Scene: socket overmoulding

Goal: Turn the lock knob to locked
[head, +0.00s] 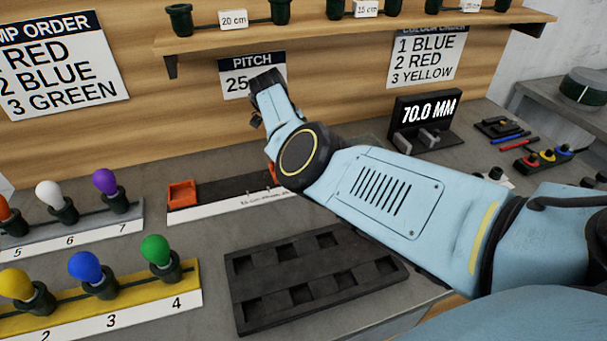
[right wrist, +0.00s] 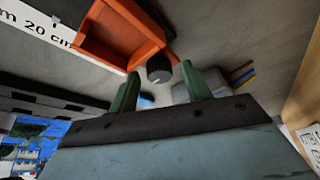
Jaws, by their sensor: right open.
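The lock knob (right wrist: 159,68) is a small round black knob with a white mark on its face. It stands beside an orange holder (right wrist: 122,38) in the right wrist view. My right gripper (right wrist: 158,80) is open, its two green fingers pointing at the knob, which appears in the gap between their tips. I cannot tell whether either finger touches it. In the head view my right arm hides the knob and the fingers, and only part of an orange piece (head: 272,172) shows beside my wrist. My left gripper is not in view.
A dark rail with a white label strip (head: 235,205) and an orange end block (head: 182,194) lies left of my arm. An empty dark tray (head: 243,317) is in front. Racks of coloured bulbs (head: 85,268) stand left. A 70.0 MM display (head: 428,113) stands right.

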